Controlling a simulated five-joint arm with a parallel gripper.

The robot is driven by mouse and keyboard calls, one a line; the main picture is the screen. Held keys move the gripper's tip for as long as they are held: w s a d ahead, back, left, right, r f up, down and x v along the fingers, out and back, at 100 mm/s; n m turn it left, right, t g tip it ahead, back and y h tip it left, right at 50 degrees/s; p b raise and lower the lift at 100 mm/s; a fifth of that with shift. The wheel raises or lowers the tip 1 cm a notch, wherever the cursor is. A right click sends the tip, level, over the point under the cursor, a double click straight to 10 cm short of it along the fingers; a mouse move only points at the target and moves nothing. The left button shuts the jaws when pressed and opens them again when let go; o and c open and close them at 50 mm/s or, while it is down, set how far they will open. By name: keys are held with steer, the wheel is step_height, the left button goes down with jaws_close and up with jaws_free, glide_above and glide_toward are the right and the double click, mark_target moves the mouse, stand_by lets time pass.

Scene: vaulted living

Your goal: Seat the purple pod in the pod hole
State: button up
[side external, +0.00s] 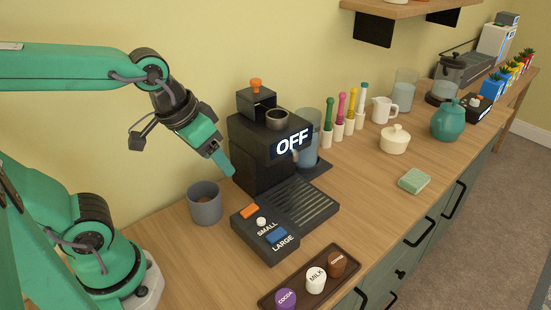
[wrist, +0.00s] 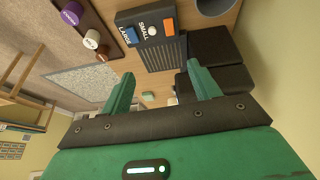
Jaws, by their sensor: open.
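My gripper (side external: 229,171) hangs at the left of the machine, well away from the tray. In the wrist view its two fingers (wrist: 160,76) are apart with nothing between them.
A white MILK pod (side external: 316,279) and a brown pod (side external: 337,262) share the tray. A grey mug (side external: 205,204) stands below my gripper. A button box (side external: 265,232) sits before the machine. A green sponge (side external: 414,181) lies right, with bare counter around it.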

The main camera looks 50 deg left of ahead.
steer(key=w+d+f+g, duration=0.25)
steer(key=d+f, duration=0.25)
steer(key=d, duration=0.6)
steer(key=g, duration=0.2)
glide_above(285, 297)
steer(key=shift+y, duration=0.3)
step_height(285, 297, down, 7)
steer(key=shift+f, duration=4.1)
steer(key=c, duration=1.1)
